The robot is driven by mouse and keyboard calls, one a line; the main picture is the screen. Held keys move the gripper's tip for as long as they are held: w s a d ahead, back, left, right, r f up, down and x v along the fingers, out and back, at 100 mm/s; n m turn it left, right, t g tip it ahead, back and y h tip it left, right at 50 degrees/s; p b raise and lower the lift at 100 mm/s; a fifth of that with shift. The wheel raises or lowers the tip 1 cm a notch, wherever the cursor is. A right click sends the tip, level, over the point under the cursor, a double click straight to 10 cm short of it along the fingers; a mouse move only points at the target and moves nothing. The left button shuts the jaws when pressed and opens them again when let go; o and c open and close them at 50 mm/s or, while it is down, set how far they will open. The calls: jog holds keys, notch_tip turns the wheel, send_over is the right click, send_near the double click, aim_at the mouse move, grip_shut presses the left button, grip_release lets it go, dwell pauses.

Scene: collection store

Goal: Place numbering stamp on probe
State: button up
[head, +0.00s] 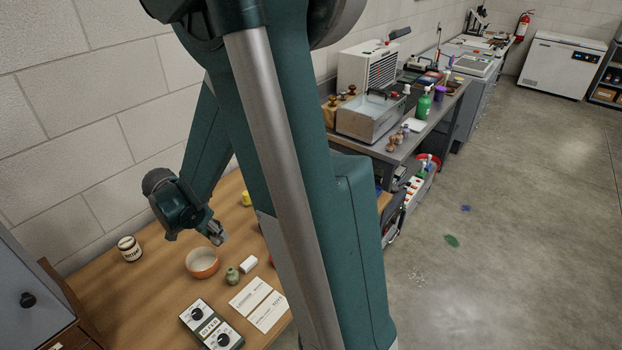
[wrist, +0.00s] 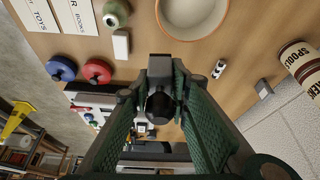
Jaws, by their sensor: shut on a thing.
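My gripper (head: 217,236) is above the wooden table in the head view, near the orange-rimmed bowl (head: 202,263). In the wrist view, my gripper (wrist: 161,88) is shut on a dark, rounded thing (wrist: 160,106), which seems to be the numbering stamp. The fingers hide part of it, and it is too small to make out in the head view. I cannot pick out the probe with certainty. A small black-and-white piece (wrist: 218,69) lies on the table beside the bowl in the wrist view; I cannot tell what it is.
A green jar (head: 232,276), a white block (head: 248,264), printed cards (head: 258,303) and a dial box (head: 211,327) lie at the front. A labelled jar (head: 130,249) stands at left. Red (wrist: 97,71) and blue rolls (wrist: 61,68) show in the wrist view. My arm hides the table's right side.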

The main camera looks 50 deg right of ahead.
jog(key=w+d+r+n, duration=0.1)
jog(key=w+d, duration=0.4)
jog(key=d, duration=0.8)
jog(key=s+d+r+n+p, duration=0.1)
jog(key=d, duration=1.8)
jog(key=s+d+r+n+t+p, duration=0.1)
jog(key=s+d, duration=0.1)
jog(key=d, duration=1.7)
jog(key=shift+d+r+y, duration=0.3)
jog(key=shift+d+r, duration=0.05)
jog(key=shift+d, duration=0.05)
jog(key=shift+f, duration=0.1)
jog(key=shift+f+b, duration=0.35)
jog(key=shift+f, duration=2.7)
jog(key=shift+f+b, duration=0.3)
jog(key=shift+f, duration=1.6)
jog(key=shift+f, duration=0.15)
